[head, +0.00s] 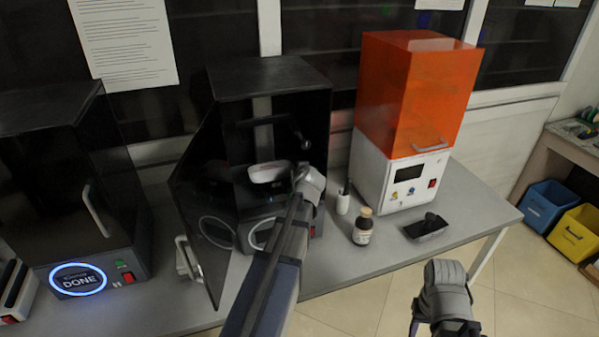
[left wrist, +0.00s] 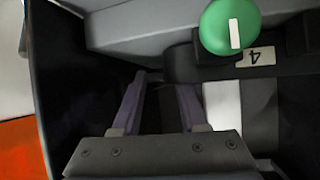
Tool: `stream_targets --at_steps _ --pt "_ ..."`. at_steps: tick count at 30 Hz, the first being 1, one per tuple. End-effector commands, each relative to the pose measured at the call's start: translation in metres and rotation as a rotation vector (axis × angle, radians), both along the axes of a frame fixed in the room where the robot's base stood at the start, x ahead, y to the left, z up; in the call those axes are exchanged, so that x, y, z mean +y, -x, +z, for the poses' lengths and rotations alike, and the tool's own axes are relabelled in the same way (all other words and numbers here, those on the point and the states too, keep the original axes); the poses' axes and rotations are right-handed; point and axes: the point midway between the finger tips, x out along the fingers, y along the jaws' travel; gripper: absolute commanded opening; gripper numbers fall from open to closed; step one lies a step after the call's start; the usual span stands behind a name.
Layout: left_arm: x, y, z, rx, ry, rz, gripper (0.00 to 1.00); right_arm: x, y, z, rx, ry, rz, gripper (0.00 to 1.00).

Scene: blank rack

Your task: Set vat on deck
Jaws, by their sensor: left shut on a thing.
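My left arm reaches into the open black machine (head: 270,82) in the middle of the bench. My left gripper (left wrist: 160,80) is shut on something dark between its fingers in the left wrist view. I take it for the vat, but its outline is lost against the dark interior. The deck cannot be made out clearly behind my arm. A pale block (head: 268,172) shows inside the machine beside my left wrist. The left wrist view also shows a green knob (left wrist: 228,27) and a label with a 4 (left wrist: 256,57). My right gripper (head: 432,322) is low, off the bench's front, its fingers mostly cut off.
The machine's dark door (head: 205,200) stands open to the left. A closed machine (head: 75,190) with a lit DONE ring is farther left. An orange-hooded machine (head: 415,95), a brown bottle (head: 363,228), a white cup (head: 342,203) and a black tray (head: 427,229) stand right.

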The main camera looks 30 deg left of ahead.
Motion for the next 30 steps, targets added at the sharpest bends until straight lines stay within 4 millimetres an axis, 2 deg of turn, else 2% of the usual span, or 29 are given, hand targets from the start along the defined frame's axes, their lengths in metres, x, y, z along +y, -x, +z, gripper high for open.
stream_targets --at_steps 1,2,10,11,22,30 --pt "0.0 0.0 -0.001 0.0 -0.001 -0.001 0.0 0.0 0.0 -0.001 0.0 0.0 0.0 0.5" --pt "0.0 0.0 0.0 0.0 -0.001 -0.001 0.45 0.0 0.0 -0.001 0.0 0.0 0.0 0.5" --pt "0.0 0.0 0.0 0.0 0.0 0.0 0.75 0.0 0.0 0.0 0.0 0.0 0.0 0.5" --pt "0.0 0.0 0.0 0.0 0.0 0.0 0.78 0.0 0.0 0.0 0.0 0.0 0.0 0.5" --pt "-0.003 0.004 0.003 0.0 0.0 0.0 0.78 0.0 0.0 0.003 0.0 0.0 0.0 0.5" --pt "-0.021 0.028 0.022 0.001 -0.001 0.0 0.78 0.0 0.0 0.022 0.0 0.0 0.0 0.5"
